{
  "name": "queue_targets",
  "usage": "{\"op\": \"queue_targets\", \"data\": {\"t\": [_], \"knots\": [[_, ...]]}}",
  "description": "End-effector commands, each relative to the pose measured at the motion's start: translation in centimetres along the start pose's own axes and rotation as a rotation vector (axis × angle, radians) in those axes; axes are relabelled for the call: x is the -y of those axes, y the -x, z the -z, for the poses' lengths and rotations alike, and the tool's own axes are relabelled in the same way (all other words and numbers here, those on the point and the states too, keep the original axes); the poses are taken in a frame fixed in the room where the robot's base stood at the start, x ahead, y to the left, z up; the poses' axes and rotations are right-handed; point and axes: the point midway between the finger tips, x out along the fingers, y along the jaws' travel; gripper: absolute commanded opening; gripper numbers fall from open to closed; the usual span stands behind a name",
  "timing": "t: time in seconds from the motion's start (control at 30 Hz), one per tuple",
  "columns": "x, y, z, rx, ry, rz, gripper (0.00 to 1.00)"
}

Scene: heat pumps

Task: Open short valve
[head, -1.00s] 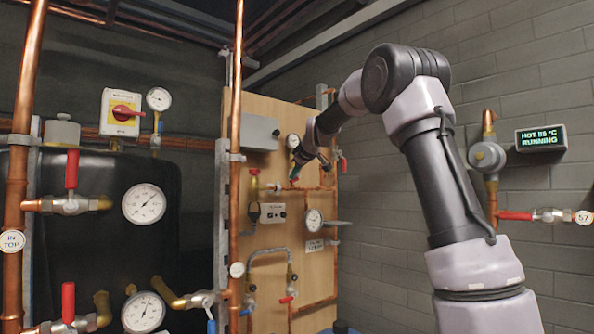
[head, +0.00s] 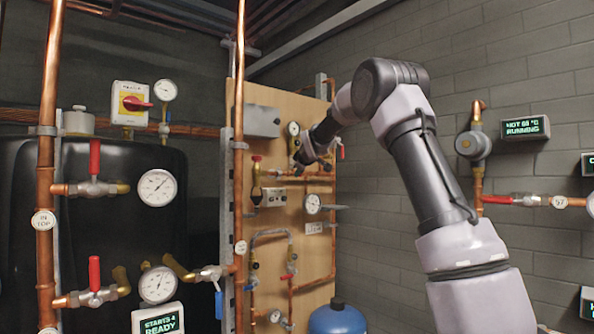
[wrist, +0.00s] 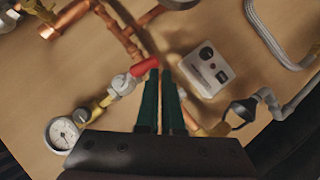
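In the wrist view a small valve with a grey metal body (wrist: 123,83) and a short red handle (wrist: 145,67) sits on a pipe on the wooden board. My gripper (wrist: 161,74) has two dark green fingers lying close together, with only a narrow gap and nothing seen between them. The left fingertip is right beside the free end of the red handle; I cannot tell if they touch. In the head view my gripper (head: 301,158) is at the upper part of the wooden board (head: 270,92), and it hides the pipework behind it. No label naming the short valve is readable.
A round gauge (wrist: 62,134) is beside the valve. A white box with a knob (wrist: 207,70) and copper pipes (wrist: 122,30) are close to the fingers. A blue tank (head: 337,320) stands below the board. Other red-handled valves (head: 94,165) are at left.

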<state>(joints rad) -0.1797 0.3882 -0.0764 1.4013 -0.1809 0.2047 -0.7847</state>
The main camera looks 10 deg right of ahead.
Motion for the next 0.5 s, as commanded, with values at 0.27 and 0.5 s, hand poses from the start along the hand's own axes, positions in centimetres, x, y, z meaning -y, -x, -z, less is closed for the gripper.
{"op": "queue_targets", "data": {"t": [0.27, 0.5], "knots": [[0.17, -0.59, -0.83, 0.003, -0.001, 0.004, 0.0], [0.15, -0.72, -0.97, 0.002, 0.0, 0.004, 0.0]]}}
